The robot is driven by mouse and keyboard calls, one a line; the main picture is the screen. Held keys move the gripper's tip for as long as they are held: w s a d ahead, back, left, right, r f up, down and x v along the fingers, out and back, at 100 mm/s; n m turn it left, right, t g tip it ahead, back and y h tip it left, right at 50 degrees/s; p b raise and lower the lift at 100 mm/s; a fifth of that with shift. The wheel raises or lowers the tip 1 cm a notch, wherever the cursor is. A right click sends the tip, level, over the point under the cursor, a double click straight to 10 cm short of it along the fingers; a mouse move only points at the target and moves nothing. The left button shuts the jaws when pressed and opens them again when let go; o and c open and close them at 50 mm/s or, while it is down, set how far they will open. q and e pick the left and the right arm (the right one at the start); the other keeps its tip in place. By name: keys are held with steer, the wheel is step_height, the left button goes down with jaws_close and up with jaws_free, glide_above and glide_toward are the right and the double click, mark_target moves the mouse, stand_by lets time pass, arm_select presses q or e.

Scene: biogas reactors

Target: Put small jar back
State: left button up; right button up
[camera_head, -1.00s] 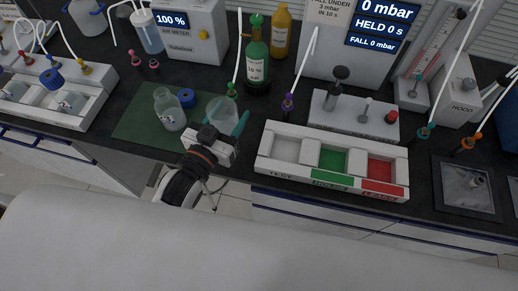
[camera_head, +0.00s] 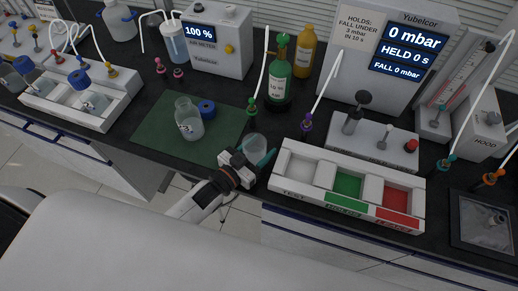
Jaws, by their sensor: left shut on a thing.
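A small clear jar (camera_head: 255,146) is in my left gripper (camera_head: 258,160), whose teal fingers are shut on it. The gripper is near the bench's front edge, between the green mat (camera_head: 160,138) and the three-bin tray (camera_head: 283,184). Whether the jar touches the bench cannot be told. A clear bottle (camera_head: 189,122) with a pale label stands open on the mat. A blue cap (camera_head: 207,109) lies beside it. My right gripper is not in view.
The tray has white, green and red bins. Behind it stands a grey block (camera_head: 370,138) with a dark knob. A green bottle (camera_head: 279,75) and a purple-tipped tube (camera_head: 306,122) stand behind the jar. A white rack (camera_head: 118,100) holding blue-capped jars is at left.

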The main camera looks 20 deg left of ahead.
arm_select(q)
steer(key=shift+f, duration=0.35)
steer(key=shift+f, duration=0.15)
steer(key=o, duration=0.9)
steer(key=b+v, duration=0.2)
steer(key=v, duration=0.9)
steer(key=shift+s+a, duration=0.1)
steer(key=shift+s, duration=0.05)
steer(key=shift+s+a, duration=0.15)
steer(key=shift+s, duration=0.2)
